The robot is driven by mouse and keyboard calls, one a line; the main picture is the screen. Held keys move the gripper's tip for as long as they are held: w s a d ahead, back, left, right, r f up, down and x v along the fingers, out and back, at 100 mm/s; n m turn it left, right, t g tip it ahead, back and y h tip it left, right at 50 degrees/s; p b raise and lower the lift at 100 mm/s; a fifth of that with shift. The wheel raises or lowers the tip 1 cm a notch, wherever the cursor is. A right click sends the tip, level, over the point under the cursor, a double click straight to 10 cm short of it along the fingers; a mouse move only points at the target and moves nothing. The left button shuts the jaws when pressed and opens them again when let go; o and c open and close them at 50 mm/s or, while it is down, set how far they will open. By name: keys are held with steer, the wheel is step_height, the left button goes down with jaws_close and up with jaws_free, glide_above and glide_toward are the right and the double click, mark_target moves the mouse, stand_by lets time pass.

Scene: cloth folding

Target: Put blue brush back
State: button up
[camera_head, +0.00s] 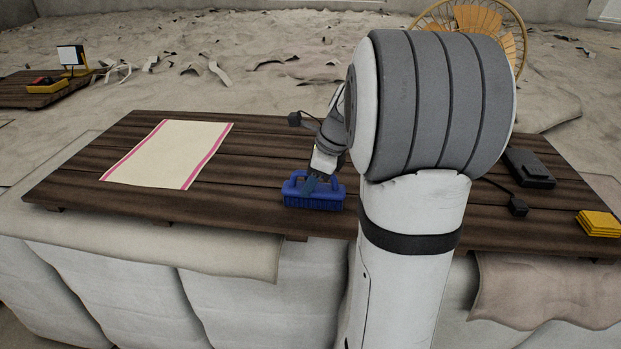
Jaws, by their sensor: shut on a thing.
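The blue brush (314,200) is near the front edge of the wooden table, just left of my arm. It is upright, with its handle on top and its bristles downward. My gripper (311,186) is over it and shut on its handle. The fingertips are small and partly hidden against the handle. I cannot tell whether the bristles touch the table top or hang just above it.
A cream cloth with pink stripes (168,153) lies flat on the left of the wooden table (250,150). A black device (528,167) and a folded yellow cloth (599,223) lie on the right. My arm hides the table's middle right.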

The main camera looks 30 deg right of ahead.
mark_target(329, 191)
steer(key=o, duration=0.9)
steer(key=shift+o, duration=0.2)
steer(key=b+v, duration=0.1)
steer(key=v, duration=0.9)
steer(key=shift+s+d+r, duration=0.1)
steer(key=shift+r, duration=0.2)
steer(key=s+a+f+n+h, duration=0.1)
steer(key=s+a+f+n, duration=0.3)
steer(key=s+a+n, duration=0.4)
steer(key=s+a+f+n+h, duration=0.2)
steer(key=s+a+f+n, duration=0.3)
steer(key=n, duration=1.1)
steer(key=s+a, duration=0.3)
steer(key=s, duration=0.1)
steer(key=shift+s+a+f+n+t, duration=0.3)
steer(key=shift+a+n, duration=0.05)
steer(key=shift+n, duration=0.05)
